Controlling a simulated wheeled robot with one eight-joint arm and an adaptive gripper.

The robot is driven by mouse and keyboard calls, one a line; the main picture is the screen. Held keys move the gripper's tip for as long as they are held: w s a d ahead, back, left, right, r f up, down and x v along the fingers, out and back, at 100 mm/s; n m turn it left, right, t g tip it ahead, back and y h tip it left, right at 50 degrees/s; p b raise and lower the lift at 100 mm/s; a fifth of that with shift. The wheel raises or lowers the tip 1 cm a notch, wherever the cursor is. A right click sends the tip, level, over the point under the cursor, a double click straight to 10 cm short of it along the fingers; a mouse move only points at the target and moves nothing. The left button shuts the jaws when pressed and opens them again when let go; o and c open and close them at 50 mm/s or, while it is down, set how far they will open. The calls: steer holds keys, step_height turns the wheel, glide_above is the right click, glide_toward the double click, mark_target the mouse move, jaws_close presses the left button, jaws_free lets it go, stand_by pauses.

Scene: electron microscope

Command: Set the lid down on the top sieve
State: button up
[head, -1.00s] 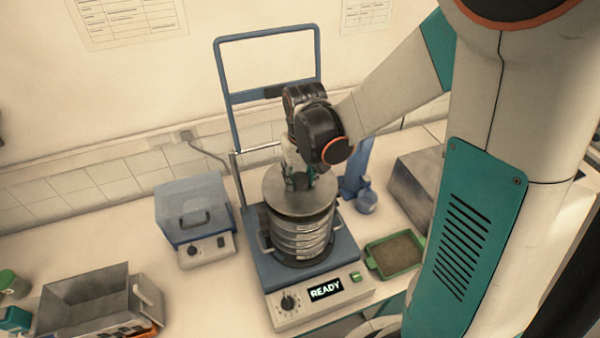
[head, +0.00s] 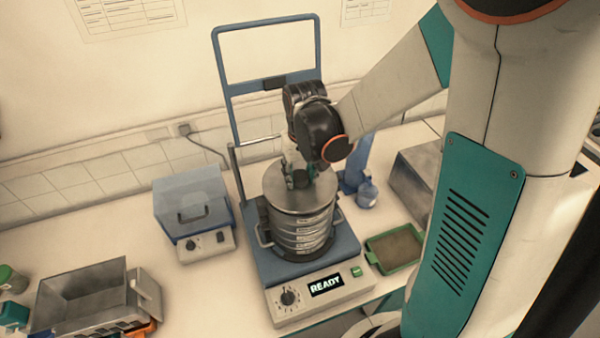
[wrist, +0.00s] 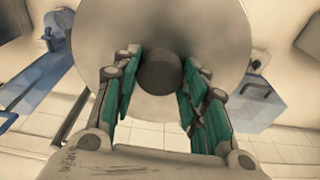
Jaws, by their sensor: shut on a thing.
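The lid (head: 298,203) is a round grey metal disc with a dark knob at its centre. It lies level over the sieve stack (head: 301,232) on the shaker; I cannot tell whether it touches the top sieve or hovers just above it. My gripper (head: 301,178) points down at the lid and is shut on its knob. In the wrist view the dark knob (wrist: 159,71) sits between the two green-padded fingers, with the lid's disc (wrist: 215,40) around it. The top sieve's rim is hidden under the lid.
The shaker base (head: 322,288) shows READY. Its blue upright frame (head: 224,90) stands behind the stack. A metal bin (head: 85,298) stands front left.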

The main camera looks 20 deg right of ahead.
steer(key=shift+f+b, duration=0.6)
stand_by(0.3)
steer(key=o, duration=1.3)
steer(key=shift+r, duration=0.1)
steer(key=r, duration=0.4)
steer(key=s+r, duration=0.1)
steer(key=r, duration=0.6)
steer(key=shift+s+r, duration=0.3)
steer(key=shift+r, duration=0.1)
steer(key=shift+f, duration=0.1)
steer(key=s+f+t+b, duration=0.1)
steer(key=s+b, duration=0.1)
steer(key=b, duration=0.1)
steer(key=s+f+t+b, duration=0.1)
steer(key=s+f+b, duration=0.1)
steer(key=b, duration=0.1)
steer(key=s+f+b, duration=0.2)
steer(key=s+b, duration=0.1)
steer(key=shift+f+t, duration=0.2)
steer(key=shift+t, duration=0.2)
steer(key=s+f+t+b, duration=0.1)
steer(key=s+f+b, duration=0.1)
steer(key=s+f+t+b, duration=0.1)
steer(key=s+f+b, duration=0.1)
steer(key=b, duration=0.1)
steer(key=s+f+t+b, duration=0.1)
steer(key=s+f+b, duration=0.1)
steer(key=f+b, duration=0.1)
steer(key=shift+f+n, duration=0.1)
steer(key=shift+n, duration=0.2)
